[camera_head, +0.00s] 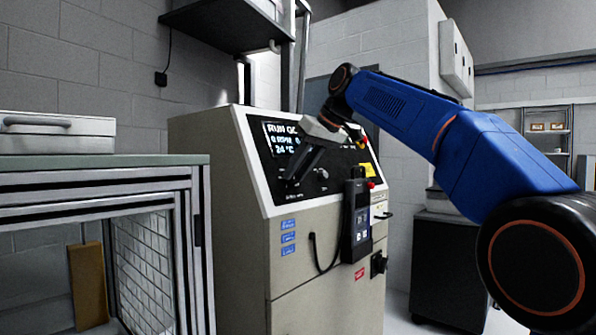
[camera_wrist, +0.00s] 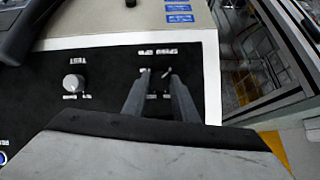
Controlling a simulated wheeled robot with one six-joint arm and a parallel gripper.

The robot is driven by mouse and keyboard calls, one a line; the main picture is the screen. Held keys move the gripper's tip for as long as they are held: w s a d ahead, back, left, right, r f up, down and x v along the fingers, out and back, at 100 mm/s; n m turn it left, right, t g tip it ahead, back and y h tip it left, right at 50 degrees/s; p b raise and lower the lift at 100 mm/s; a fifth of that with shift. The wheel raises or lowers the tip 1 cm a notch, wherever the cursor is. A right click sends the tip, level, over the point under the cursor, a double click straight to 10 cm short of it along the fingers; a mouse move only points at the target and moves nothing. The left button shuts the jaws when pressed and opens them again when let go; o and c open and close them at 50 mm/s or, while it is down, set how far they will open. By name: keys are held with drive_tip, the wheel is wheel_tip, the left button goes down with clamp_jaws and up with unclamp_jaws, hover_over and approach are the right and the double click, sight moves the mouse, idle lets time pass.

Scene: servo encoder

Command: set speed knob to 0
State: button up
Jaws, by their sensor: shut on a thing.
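The speed knob is mostly hidden between my fingertips, under the upside-down label SPEED RPM (camera_wrist: 160,51) in the wrist view. My gripper (camera_wrist: 154,76) is shut on the speed knob at the black control panel. In the head view my gripper (camera_head: 291,181) reaches the lower left of the sloped panel (camera_head: 322,158). The display (camera_head: 283,138) above it shows RUN, a line that looks like 0 RPM, and 24 °C. The knob's pointer and scale cannot be read.
A round knob (camera_wrist: 73,83) labelled TEST sits beside my gripper. A dark handheld pendant (camera_head: 356,221) with a cable hangs on the beige cabinet (camera_head: 222,210). A framed bench (camera_head: 105,162) with a grey case (camera_head: 57,137) stands to the left.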

drive_tip(key=shift+f, duration=0.1)
drive_tip(key=o, duration=1)
drive_tip(key=shift+o, duration=0.2)
drive_tip(key=v, duration=1.7)
drive_tip(key=shift+s, duration=0.1)
drive_tip(key=shift+d, duration=0.1)
